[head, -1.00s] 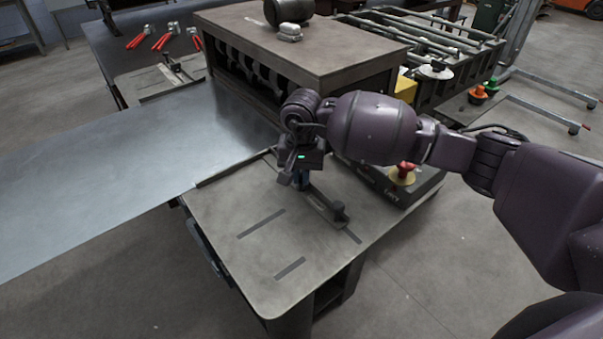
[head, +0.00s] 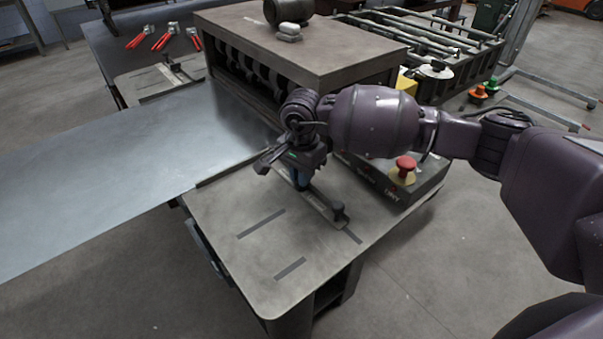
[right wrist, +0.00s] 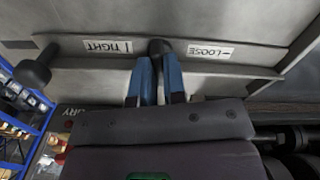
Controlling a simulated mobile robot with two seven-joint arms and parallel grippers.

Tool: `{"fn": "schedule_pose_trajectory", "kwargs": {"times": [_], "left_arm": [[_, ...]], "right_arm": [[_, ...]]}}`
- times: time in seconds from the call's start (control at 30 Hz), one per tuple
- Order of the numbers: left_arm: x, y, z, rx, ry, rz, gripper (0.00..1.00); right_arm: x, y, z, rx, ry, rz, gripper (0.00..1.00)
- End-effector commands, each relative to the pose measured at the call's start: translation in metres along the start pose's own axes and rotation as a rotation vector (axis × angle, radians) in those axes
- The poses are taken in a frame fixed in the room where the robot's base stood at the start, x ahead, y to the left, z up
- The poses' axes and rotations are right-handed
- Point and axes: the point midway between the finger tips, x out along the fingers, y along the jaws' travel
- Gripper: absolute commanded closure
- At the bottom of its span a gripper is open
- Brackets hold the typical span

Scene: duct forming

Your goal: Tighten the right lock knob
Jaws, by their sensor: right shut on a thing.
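My right gripper (head: 300,186) points down at the guide bar (head: 325,206) on the near table. In the right wrist view the blue fingers of my right gripper (right wrist: 160,72) are shut on a dark lock knob (right wrist: 158,46). The knob stands between a "TIGHT" label (right wrist: 108,46) on the left and a "LOOSE" label (right wrist: 210,51) on the right. The fingers hide most of the knob's lower part. In the head view the gripper and wrist hide it. My left gripper is not in view.
A black post with a round head (head: 338,211) stands at the bar's near end; it also shows in the right wrist view (right wrist: 36,70). A control box with a red button (head: 405,164) sits right of the bar. Sheet metal (head: 120,165) lies left. The front tabletop is clear.

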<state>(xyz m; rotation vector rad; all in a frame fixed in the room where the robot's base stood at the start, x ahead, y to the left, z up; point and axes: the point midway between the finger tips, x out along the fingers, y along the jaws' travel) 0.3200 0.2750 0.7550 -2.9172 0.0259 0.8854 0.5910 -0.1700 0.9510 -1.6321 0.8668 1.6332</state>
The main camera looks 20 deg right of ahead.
Motion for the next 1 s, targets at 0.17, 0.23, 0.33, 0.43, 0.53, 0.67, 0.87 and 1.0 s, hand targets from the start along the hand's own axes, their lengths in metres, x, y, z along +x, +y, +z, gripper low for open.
{"fn": "schedule_pose_trajectory", "kwargs": {"times": [0.17, 0.23, 0.33, 0.43, 0.53, 0.67, 0.87, 1.0], "left_arm": [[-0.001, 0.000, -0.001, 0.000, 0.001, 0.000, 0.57], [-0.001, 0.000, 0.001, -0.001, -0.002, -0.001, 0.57], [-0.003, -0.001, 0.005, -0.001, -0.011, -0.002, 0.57], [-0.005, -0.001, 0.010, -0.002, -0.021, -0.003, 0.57], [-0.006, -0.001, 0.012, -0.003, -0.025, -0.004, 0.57], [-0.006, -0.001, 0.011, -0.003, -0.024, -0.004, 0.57], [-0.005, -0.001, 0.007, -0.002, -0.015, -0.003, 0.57], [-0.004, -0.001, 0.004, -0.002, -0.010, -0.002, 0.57]], "right_arm": [[-0.001, 0.000, 0.000, 0.119, 0.001, -0.001, 1.00], [-0.001, 0.000, 0.000, 0.156, 0.001, -0.001, 1.00], [-0.001, 0.000, 0.000, 0.200, 0.001, -0.002, 1.00], [-0.001, 0.000, 0.000, 0.231, 0.000, -0.002, 1.00], [-0.001, 0.000, 0.000, 0.250, 0.000, -0.001, 1.00], [-0.001, 0.000, 0.000, 0.262, 0.000, -0.001, 1.00], [-0.001, 0.000, 0.000, 0.265, 0.000, -0.001, 1.00], [-0.001, 0.000, 0.000, 0.265, 0.000, -0.001, 1.00]]}}
